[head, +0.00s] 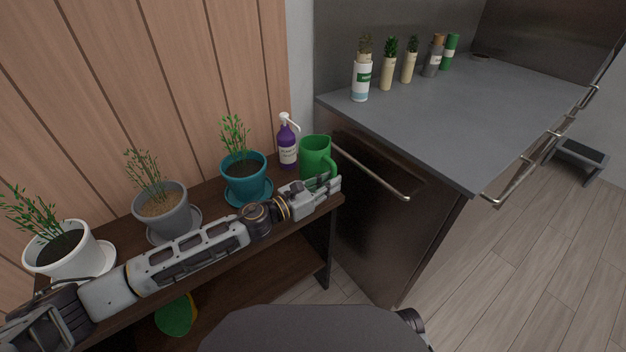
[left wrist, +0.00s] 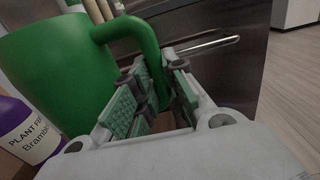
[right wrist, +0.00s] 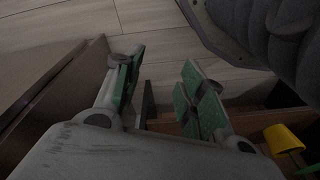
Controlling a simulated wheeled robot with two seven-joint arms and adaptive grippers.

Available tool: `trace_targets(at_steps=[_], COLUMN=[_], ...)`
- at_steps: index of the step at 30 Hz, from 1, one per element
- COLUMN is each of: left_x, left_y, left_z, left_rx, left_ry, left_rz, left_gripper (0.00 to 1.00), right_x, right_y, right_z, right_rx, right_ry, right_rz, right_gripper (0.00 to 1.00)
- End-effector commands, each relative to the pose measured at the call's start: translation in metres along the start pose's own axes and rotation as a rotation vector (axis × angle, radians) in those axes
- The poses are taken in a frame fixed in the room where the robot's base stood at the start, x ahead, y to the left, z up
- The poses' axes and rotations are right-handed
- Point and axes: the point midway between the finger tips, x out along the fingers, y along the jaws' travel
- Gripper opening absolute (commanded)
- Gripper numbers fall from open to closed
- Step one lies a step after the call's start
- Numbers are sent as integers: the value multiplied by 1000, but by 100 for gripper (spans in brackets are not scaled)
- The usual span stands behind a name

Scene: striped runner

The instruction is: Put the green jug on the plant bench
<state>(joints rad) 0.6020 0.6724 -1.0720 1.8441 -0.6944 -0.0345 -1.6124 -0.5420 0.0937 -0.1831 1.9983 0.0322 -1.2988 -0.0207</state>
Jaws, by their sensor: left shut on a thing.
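The green jug (head: 314,152) is upright at the right end of the dark wooden plant bench (head: 213,200), beside the purple bottle. The arm hides its base in the head view, so I cannot tell whether it touches the bench top. My left gripper (head: 322,184) reaches along the bench from the left. In the left wrist view, its green-padded fingers (left wrist: 158,108) are shut on the handle of the jug (left wrist: 55,70). My right gripper (right wrist: 160,90) is open and empty, above the floor near dark wooden boards.
A purple pump bottle (head: 287,145) stands left of the jug. Teal (head: 246,183), grey (head: 163,215) and white (head: 68,256) plant pots line the bench. A grey counter (head: 450,110) with a bar handle (head: 375,172) is close on the right. Several bottles stand on its back edge.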

Motion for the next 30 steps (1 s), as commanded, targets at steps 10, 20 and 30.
trace_targets(at_steps=[10,20,30], left_x=[0,0,0], left_y=[51,63,69], left_z=[2,2,2], left_rx=[4,4,5], left_ry=[-4,-3,-4], left_rz=[2,-1,0], left_gripper=[0,0,0], right_x=[-10,-14,-13], right_y=[-2,-3,-3], right_z=[-7,-9,-9], right_rx=[-2,-3,-3], right_ry=[28,34,34], right_rz=[-6,-7,-8], right_gripper=[40,40,40])
